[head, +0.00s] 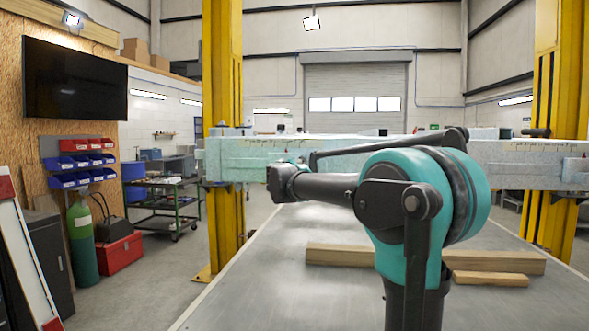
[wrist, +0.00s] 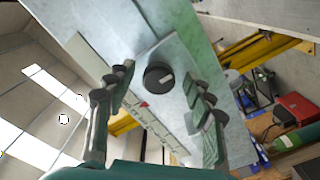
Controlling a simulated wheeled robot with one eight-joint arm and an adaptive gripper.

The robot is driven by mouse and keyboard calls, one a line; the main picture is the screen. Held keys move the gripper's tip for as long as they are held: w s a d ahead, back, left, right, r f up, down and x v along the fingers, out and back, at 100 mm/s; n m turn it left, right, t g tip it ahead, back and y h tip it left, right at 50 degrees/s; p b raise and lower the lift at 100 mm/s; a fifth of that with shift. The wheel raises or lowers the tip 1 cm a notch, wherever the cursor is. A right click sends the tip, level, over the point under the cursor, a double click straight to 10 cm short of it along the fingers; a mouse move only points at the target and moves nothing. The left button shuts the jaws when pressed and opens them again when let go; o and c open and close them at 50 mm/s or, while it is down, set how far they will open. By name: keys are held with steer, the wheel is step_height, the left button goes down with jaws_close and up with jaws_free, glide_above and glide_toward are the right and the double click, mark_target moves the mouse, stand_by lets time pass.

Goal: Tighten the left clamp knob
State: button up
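A round black knob (wrist: 158,76) with a pale mark on its face stands on the galvanized beam (wrist: 85,25) in the wrist view. My gripper (wrist: 159,74) is open, with one green-and-black finger on each side of the knob. Gaps show between the fingers and the knob, and the fingers do not seem to touch it. A pale scale strip with a red pointer (wrist: 144,104) runs beside the knob. In the head view, the beam (head: 240,155) spans behind my arm; my gripper and this knob cannot be made out clearly there.
Yellow posts (head: 222,90) stand at left and right of the beam. Wooden blocks (head: 340,256) lie on the grey table (head: 270,290) below. The table's left part is clear. A green cylinder (head: 80,235) and red toolbox (head: 118,251) stand far left.

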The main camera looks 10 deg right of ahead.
steer(key=v, duration=1.2)
